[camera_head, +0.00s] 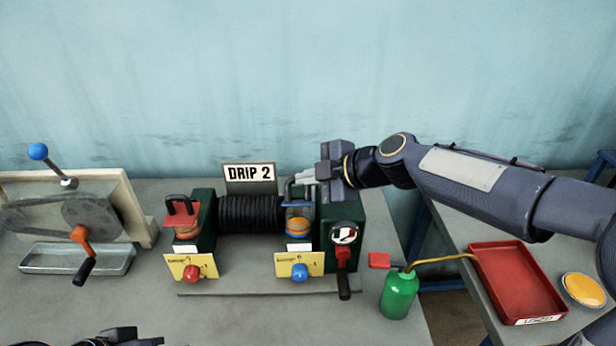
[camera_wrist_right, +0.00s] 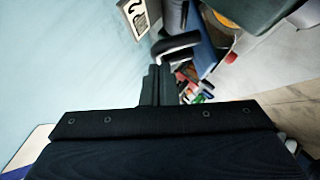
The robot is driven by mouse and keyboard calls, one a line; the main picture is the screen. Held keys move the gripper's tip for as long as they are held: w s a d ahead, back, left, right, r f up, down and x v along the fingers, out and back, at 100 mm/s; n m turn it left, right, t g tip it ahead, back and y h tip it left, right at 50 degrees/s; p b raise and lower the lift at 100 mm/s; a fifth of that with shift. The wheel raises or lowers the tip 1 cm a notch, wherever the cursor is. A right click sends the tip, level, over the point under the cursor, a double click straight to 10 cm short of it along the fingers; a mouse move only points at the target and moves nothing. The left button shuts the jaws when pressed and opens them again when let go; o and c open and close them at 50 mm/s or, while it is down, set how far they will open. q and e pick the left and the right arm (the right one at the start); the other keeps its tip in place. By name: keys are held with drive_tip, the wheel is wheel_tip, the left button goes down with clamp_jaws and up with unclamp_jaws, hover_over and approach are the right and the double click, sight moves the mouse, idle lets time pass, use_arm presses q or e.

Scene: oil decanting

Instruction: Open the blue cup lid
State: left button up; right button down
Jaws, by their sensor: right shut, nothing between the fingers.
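The blue cup (camera_head: 298,227) stands on the right green block of the machine, below the DRIP 2 sign, with amber showing in it. Its blue lid (camera_head: 298,211) has a dark loop handle (camera_head: 289,188). I cannot tell if the lid is lifted. My right gripper (camera_head: 306,177) is shut and empty, just above the lid beside the handle. In the right wrist view, the fingers (camera_wrist_right: 157,85) are close to the loop handle (camera_wrist_right: 180,42) and the blue lid (camera_wrist_right: 203,50); contact is unclear. Only a dark part of my left gripper (camera_head: 120,337) shows at the bottom edge.
A red-lidded cup (camera_head: 184,220) stands left of a black coil (camera_head: 250,214). Blue (camera_head: 299,271) and red (camera_head: 193,272) knobs sit in front. A green oil can (camera_head: 399,294) stands at the right, near a red tray (camera_head: 515,285). A crank machine (camera_head: 75,215) stands at the left.

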use_arm(q)
drive_tip(key=shift+r, duration=0.1)
drive_tip(key=shift+r+p, duration=0.45)
drive_tip(key=shift+p, duration=0.05)
use_arm(e)
drive_tip(key=shift+w+r+g, duration=0.15)
drive_tip(key=shift+w+g, duration=0.15)
drive_tip(key=shift+g, duration=0.1)
